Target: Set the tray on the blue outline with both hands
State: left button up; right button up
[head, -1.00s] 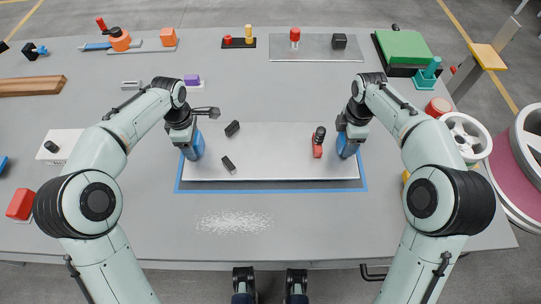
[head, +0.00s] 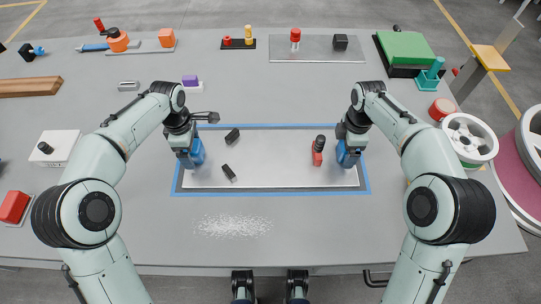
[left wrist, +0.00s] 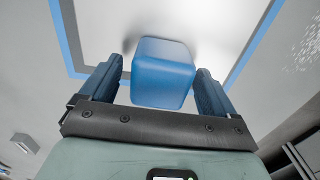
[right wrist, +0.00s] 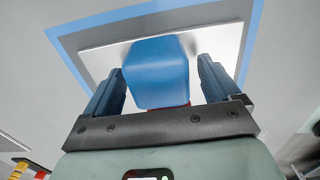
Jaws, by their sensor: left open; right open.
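The white tray (head: 270,172) lies flat inside the blue outline (head: 270,194), whose blue line shows on all sides of it. My left gripper (head: 187,152) is at the tray's left blue handle (head: 197,153). In the left wrist view its fingers (left wrist: 158,66) stand open on either side of the handle (left wrist: 163,75), with gaps. My right gripper (head: 350,150) is at the right blue handle (head: 346,158). The right wrist view shows its open fingers (right wrist: 160,70) on either side of that handle (right wrist: 157,75), with gaps.
On the tray are two small black blocks (head: 232,136) (head: 229,172) and a red piece with a black cylinder (head: 318,150). White specks (head: 232,223) lie in front. A white spool (head: 468,138) stands right of my right arm.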

pick_arm(q)
notch_tip(320, 180, up, 10)
jog(key=shift+f, duration=0.1)
jog(key=shift+r, duration=0.5)
pick_arm(e)
jog(key=shift+r, duration=0.1)
notch_tip(320, 180, up, 12)
dwell(0.4)
